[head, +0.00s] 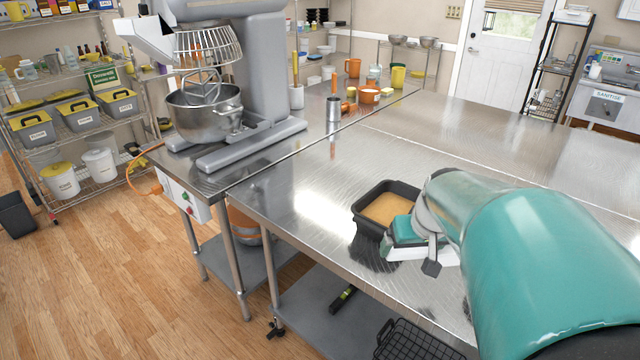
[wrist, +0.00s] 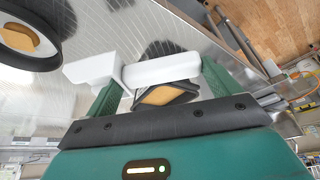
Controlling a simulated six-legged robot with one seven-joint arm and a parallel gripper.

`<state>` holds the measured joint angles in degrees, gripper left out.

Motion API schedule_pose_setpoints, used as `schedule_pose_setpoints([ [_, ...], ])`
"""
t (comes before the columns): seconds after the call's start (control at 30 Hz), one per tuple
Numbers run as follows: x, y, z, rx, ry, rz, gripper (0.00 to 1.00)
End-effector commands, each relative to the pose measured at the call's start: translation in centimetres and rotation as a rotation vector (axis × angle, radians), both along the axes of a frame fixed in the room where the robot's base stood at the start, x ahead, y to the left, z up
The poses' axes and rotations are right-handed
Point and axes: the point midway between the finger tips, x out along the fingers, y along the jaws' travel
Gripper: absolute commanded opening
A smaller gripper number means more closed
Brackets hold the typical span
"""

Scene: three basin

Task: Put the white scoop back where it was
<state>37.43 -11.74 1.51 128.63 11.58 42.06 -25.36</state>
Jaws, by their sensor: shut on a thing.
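My gripper (head: 402,236) is shut on the white scoop (wrist: 162,71). In the wrist view the handle lies across between my two green fingers, and the scoop's wider end (wrist: 90,68) sticks out past the left finger. In the head view a white strip of the scoop (head: 412,251) shows below the fingers. A black basin (head: 359,218) with tan contents stands on the steel table just beyond my gripper. In the wrist view a dark basin with tan contents (wrist: 168,95) shows behind the handle, partly hidden. Another dark basin (wrist: 28,58) with tan contents is at the upper left.
The steel table (head: 310,180) is clear left of the basin and behind it. A stand mixer (head: 205,110) is at the back left. A metal cup (head: 333,113) and orange containers (head: 368,95) stand at the back. My arm hides the table's right part.

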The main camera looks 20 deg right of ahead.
Motion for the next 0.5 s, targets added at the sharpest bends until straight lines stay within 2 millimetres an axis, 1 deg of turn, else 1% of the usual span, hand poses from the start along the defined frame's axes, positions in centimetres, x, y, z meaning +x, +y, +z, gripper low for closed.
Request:
schedule_pose_setpoints([
  [0.1,1.7,-1.5,-1.1,0.002,0.003,-0.002,0.55],
  [0.27,4.1,-3.4,-2.5,0.002,0.002,-0.001,0.55],
  [0.5,6.8,-5.5,-6.4,0.002,0.002,0.002,0.55],
])
